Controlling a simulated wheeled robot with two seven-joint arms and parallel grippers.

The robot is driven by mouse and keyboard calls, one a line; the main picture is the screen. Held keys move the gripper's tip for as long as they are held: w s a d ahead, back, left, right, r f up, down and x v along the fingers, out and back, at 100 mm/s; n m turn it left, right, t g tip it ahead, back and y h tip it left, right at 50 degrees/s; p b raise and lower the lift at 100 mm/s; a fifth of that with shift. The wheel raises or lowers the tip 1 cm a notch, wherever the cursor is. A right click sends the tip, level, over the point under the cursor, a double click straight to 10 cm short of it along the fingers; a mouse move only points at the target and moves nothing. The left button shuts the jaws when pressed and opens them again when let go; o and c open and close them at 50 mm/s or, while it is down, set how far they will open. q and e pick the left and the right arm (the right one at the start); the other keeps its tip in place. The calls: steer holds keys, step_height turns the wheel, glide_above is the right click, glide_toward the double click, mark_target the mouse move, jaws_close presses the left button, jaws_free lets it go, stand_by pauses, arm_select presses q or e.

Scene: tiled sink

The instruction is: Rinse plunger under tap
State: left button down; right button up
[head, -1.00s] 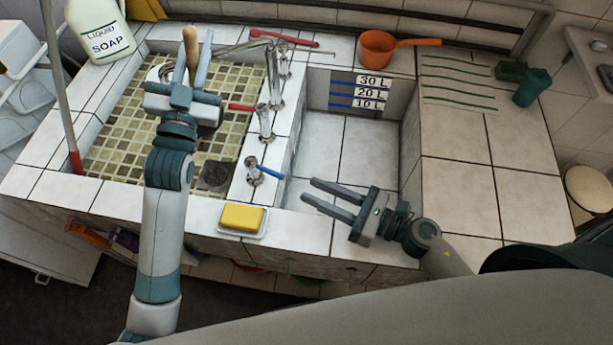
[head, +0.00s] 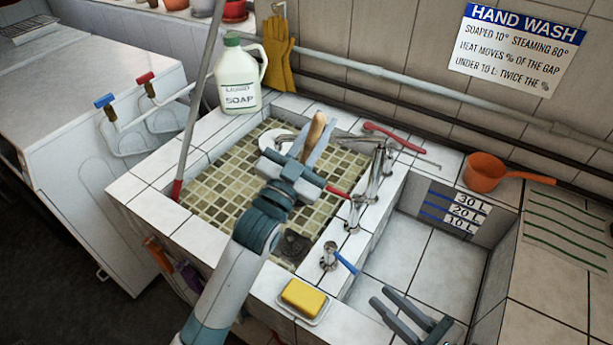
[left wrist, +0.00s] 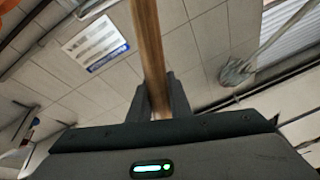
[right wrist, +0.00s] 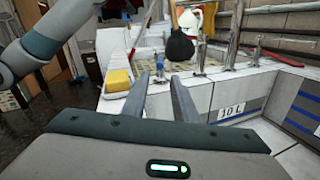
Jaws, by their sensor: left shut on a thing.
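The plunger has a wooden handle (head: 316,128) and a dark rubber cup (right wrist: 180,48). My left gripper (head: 302,160) is shut on the handle, which also shows between its fingers in the left wrist view (left wrist: 150,45). In the head view it is over the left basin, the handle's top pointing up; the cup is hidden there. In the right wrist view the cup hangs below the handle. The metal tap (head: 378,160) is right of the gripper, on the divider, with a red lever (head: 338,192). No water is visible. My right gripper (head: 380,295) is open and empty over the right basin's near side.
A blue-levered tap (head: 330,256) and a yellow sponge (head: 303,297) in a dish are near the front edge. A soap jug (head: 238,80) and a leaning pole (head: 197,105) stand left. An orange dipper (head: 484,172) lies behind the right basin (head: 420,275), which looks empty.

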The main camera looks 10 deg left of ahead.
steer(key=c, duration=0.5)
steer(key=shift+s+a+r+m+t, duration=0.2)
steer(key=shift+r+m, duration=0.1)
steer(key=shift+m, duration=0.2)
steer(key=shift+s+a+r+m+t, duration=0.15)
steer(key=shift+r+m, duration=0.15)
steer(key=shift+m, duration=0.2)
jaws_close()
steer(key=s+a+m+h, duration=0.1)
steer(key=s+m, duration=0.1)
steer(key=m, duration=0.3)
steer(key=s+a+m+t+h, duration=0.1)
steer(key=s+m, duration=0.1)
steer(key=m, duration=0.4)
steer(key=s+a+r+m+t+h, duration=0.1)
steer(key=s+a+m, duration=0.1)
steer(key=m, duration=0.4)
steer(key=shift+a+r, duration=0.1)
steer(key=shift+s+a+f+m+h, duration=0.2)
steer(key=shift+s+a+m+h, duration=0.15)
steer(key=shift+m, duration=0.45)
